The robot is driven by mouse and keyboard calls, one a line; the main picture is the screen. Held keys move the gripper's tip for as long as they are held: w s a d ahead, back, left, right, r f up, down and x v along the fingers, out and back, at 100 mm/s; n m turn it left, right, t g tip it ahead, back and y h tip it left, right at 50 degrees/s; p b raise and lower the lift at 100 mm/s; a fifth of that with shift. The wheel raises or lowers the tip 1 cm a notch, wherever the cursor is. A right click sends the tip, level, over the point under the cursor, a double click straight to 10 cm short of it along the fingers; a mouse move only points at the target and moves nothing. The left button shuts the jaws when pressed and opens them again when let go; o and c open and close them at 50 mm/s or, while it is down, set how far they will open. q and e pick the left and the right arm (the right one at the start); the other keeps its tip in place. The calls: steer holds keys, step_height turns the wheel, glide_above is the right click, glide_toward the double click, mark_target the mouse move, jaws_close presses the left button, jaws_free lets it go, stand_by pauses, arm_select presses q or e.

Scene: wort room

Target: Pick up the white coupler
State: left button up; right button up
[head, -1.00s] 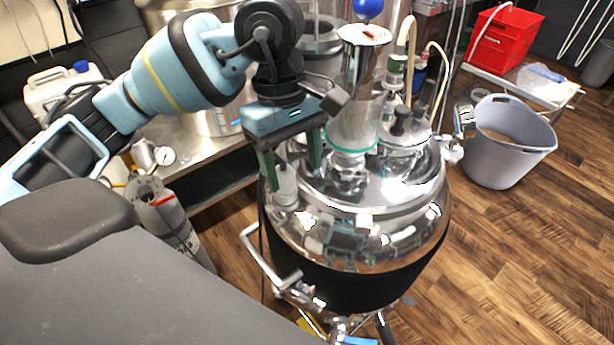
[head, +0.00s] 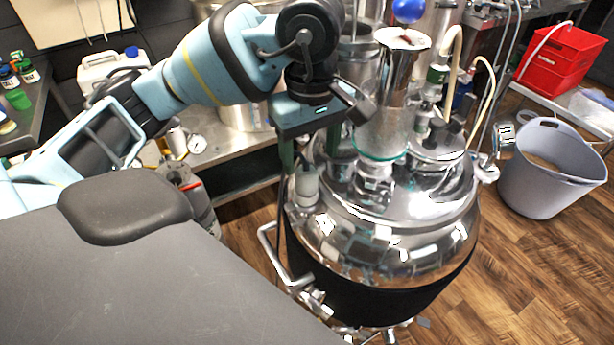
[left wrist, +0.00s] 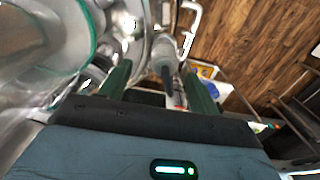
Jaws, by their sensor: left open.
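The white coupler (head: 306,187) appears as a pale, whitish cylinder on the left shoulder of the shiny steel vessel (head: 400,235). My left gripper (head: 310,160) is open just above it, with its green fingers pointing down. In the left wrist view the open fingers (left wrist: 157,72) show with a pale cylinder (left wrist: 164,48) beyond and between them. I see no grip on it, and contact cannot be told. My right gripper is in neither view.
Hoses and fittings crowd the lid (head: 435,150). A grey tub (head: 550,175) stands on the wood floor at right. A steel bench (head: 225,155) is behind.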

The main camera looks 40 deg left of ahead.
mark_target(306, 169)
arm_select(q)
steer(key=f, duration=0.4)
steer(key=shift+s+a, duration=0.2)
steer(key=shift+s, duration=0.15)
steer(key=shift+f, duration=0.55)
steer(key=c, duration=1.1)
